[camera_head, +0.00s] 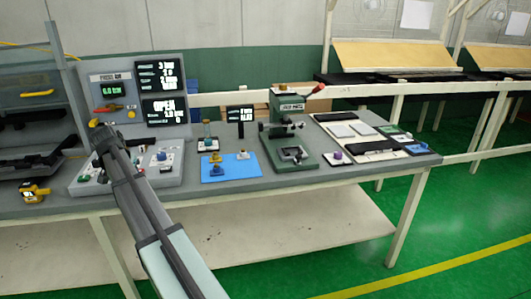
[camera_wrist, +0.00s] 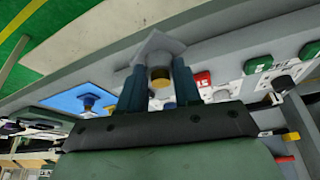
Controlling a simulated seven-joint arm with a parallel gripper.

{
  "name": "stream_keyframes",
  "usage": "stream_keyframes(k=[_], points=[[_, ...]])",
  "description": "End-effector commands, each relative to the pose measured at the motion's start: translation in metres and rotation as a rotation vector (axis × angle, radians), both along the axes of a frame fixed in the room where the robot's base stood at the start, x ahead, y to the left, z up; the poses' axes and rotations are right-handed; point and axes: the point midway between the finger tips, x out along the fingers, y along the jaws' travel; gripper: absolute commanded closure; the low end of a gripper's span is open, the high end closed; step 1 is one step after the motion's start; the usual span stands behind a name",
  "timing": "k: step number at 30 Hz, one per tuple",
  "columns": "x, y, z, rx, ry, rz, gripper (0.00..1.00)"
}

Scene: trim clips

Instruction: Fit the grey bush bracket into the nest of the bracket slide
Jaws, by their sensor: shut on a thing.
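The grey bush bracket (camera_wrist: 157,42) shows in the wrist view as a tilted flat plate with a round boss and a brass-coloured bush (camera_wrist: 160,80) facing the camera. My gripper (camera_wrist: 158,72) is shut on it, one teal finger on each side of the boss. In the head view my arm reaches to the grey press station (camera_head: 124,178) at the left, and its dark end (camera_head: 103,140) is in front of the station's panel. The bracket is not distinguishable there. I cannot clearly pick out the bracket slide or its nest; my arm covers part of the station.
The station's upright panel (camera_head: 120,85) with displays stands close behind my arm. A blue mat (camera_head: 232,167) with small parts lies to its right, then a green hand press (camera_head: 287,130) and trays (camera_head: 352,130). A yellow-and-black tool (camera_head: 33,192) stands at the left.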

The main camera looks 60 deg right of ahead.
Motion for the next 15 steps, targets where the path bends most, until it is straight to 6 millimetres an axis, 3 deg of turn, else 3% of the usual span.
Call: stream_keyframes(k=[1, 15], points=[[0.0, -0.022, 0.003, 0.0, 0.0, -0.024, 0.98], [-0.042, -0.202, 0.011, 0.001, -0.001, -0.17, 0.98]])
